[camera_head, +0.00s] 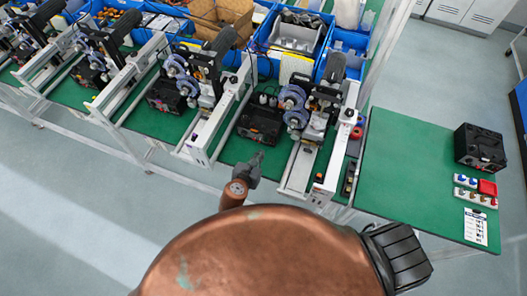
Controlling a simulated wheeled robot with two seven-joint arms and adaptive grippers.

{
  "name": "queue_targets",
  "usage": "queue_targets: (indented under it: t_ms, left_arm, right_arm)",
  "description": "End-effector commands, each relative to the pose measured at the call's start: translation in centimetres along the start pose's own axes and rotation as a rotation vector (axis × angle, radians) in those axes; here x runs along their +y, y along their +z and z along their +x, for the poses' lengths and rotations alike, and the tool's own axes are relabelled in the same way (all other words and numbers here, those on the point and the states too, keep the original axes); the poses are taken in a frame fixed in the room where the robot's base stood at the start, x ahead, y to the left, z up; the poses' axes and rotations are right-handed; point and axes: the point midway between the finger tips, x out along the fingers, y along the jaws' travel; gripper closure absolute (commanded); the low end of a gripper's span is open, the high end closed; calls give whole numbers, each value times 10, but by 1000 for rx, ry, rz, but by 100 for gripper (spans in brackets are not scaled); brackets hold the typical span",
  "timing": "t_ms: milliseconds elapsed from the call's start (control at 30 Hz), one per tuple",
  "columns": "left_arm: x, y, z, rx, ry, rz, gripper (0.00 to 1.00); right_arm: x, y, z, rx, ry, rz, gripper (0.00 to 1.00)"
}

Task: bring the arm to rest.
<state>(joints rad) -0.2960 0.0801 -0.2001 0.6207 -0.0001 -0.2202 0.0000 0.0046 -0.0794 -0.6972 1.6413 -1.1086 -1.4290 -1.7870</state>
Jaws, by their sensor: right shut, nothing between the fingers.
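My right gripper (257,160) shows small near the middle of the head view. It is shut and empty, above the front edge of the green bench between two coder machines. My large copper-coloured arm link fills the bottom middle and hides the floor and part of the bench front behind it. My left gripper is not in view.
A row of coder machines (259,122) with white rails stands on the green bench (133,124). Blue bins (262,38) stand behind. At right, a green table (400,165) holds a black box (480,148) and a switch panel (475,192). Open floor (60,215) lies at left.

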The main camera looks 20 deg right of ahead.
Motion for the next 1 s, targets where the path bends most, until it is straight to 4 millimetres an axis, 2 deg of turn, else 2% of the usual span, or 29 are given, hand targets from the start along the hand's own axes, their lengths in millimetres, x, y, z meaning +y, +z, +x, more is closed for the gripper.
queue_targets:
  t_ms: [200,767,867,967,1000]
  left_arm:
    - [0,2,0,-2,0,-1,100]
    - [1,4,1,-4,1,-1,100]
    - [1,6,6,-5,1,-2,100]
    - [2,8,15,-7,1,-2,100]
    - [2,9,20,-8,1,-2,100]
  right_arm:
    - [-1,2,-9,1,-2,-1,100]
    - [-1,-1,-7,4,0,1,100]
    - [3,-23,-2,29,23,8,100]
    - [10,-69,9,88,68,31,100]
    - [13,-93,14,121,88,47,100]
